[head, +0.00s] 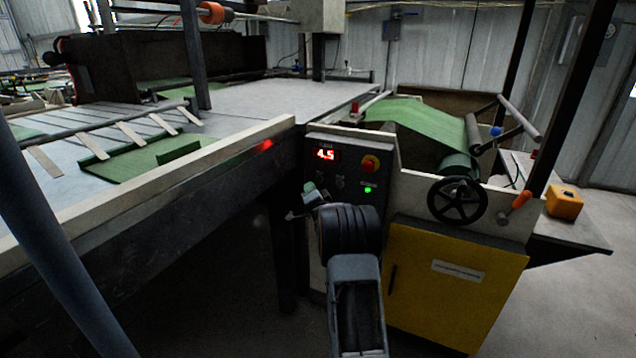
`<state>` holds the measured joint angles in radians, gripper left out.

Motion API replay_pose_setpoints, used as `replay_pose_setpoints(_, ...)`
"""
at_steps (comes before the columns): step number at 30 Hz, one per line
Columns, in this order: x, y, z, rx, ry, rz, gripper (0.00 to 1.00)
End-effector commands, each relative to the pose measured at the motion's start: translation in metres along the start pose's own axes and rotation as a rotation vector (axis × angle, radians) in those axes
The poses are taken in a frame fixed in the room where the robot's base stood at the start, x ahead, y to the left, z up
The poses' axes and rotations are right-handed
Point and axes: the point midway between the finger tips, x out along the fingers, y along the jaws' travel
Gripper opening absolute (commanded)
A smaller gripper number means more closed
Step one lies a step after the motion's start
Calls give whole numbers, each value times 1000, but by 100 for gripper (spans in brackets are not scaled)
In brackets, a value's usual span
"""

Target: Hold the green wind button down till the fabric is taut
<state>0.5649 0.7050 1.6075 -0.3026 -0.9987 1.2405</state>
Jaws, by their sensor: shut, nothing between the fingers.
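The control panel (343,180) stands at the machine's near corner, with a red display reading 4.5. A small bright green light or button (368,189) glows on it, below a red knob on yellow; I cannot tell which it is. My gripper (305,198) is shut and empty in front of the panel's lower left, left of the green glow. My wrist partly hides it and the lower panel, so contact with the panel cannot be told. The green fabric (408,117) slopes over the machine toward a green roll (458,164); its tautness is unclear.
A black handwheel (457,200) and an orange-handled lever (520,201) are right of the panel. A yellow cabinet door (450,285) is below. A long table (250,100) with green pieces extends left. A yellow box (564,203) sits on the right-hand shelf.

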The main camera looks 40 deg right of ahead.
Motion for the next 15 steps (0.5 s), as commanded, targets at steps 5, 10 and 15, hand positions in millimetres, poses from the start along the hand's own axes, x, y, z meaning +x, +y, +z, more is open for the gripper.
replay_pose_setpoints(5, -12, -9, 10, 0, -1, -2, 0)
replay_pose_setpoints(10, -20, -14, 15, 1, 0, 0, 0)
replay_pose_setpoints(15, -22, -16, 16, 0, 0, -1, 0)
